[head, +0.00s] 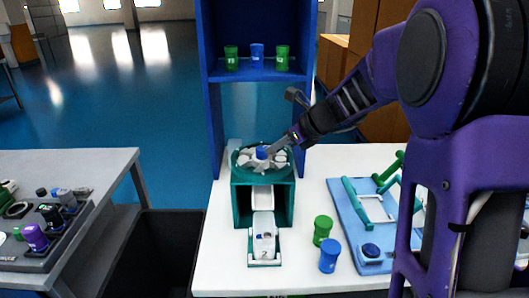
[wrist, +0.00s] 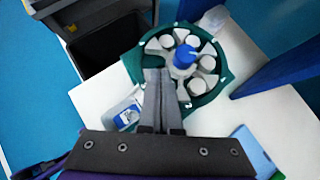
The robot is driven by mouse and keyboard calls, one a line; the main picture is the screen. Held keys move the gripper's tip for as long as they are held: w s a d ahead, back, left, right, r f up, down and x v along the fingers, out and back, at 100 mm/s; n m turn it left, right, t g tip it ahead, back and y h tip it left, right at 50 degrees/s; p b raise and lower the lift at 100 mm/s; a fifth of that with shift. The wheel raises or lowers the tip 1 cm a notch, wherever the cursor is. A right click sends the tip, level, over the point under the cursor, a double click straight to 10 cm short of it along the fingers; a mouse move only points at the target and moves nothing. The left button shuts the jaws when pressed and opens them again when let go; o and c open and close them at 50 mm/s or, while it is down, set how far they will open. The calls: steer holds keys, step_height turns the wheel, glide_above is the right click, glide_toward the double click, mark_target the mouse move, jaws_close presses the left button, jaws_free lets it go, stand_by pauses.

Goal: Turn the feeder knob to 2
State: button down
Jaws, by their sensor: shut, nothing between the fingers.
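The feeder (head: 243,205) is a dark green box with a round green top on the white table. Its top holds a grey-white star-shaped wheel with several white round parts in the wrist view. A blue knob (head: 262,152) stands at the wheel's middle and also shows in the wrist view (wrist: 185,56). No number can be read on it. My gripper (head: 273,151) is shut and empty, coming in from the right beside the knob. In the wrist view the closed fingertips (wrist: 157,74) lie over the wheel's edge, just left of the knob; whether they touch anything cannot be told.
A white chute and holder (head: 264,240) stand in front of the feeder. A green cup (head: 322,229) and a blue cup (head: 329,256) stand to the right, near a blue board (head: 352,213). A blue shelf frame (head: 213,110) rises behind. A dark bin (head: 160,245) is left.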

mark_target(246, 161)
steer(key=b+x, duration=0.1)
steer(key=x, duration=0.7)
steer(key=shift+w+a+f, duration=0.15)
steer(key=shift+a+f, duration=0.05)
steer(key=shift+f, duration=0.1)
steer(key=shift+a, duration=0.1)
steer(key=shift+w+r+p, duration=0.1)
steer(key=shift+p, duration=0.2)
steer(key=shift+w+a+p, duration=0.1)
steer(key=shift+a+p, duration=0.1)
steer(key=shift+p, duration=0.2)
steer(key=shift+w+a+p, duration=0.1)
steer(key=shift+a+p, duration=0.1)
steer(key=shift+p, duration=0.1)
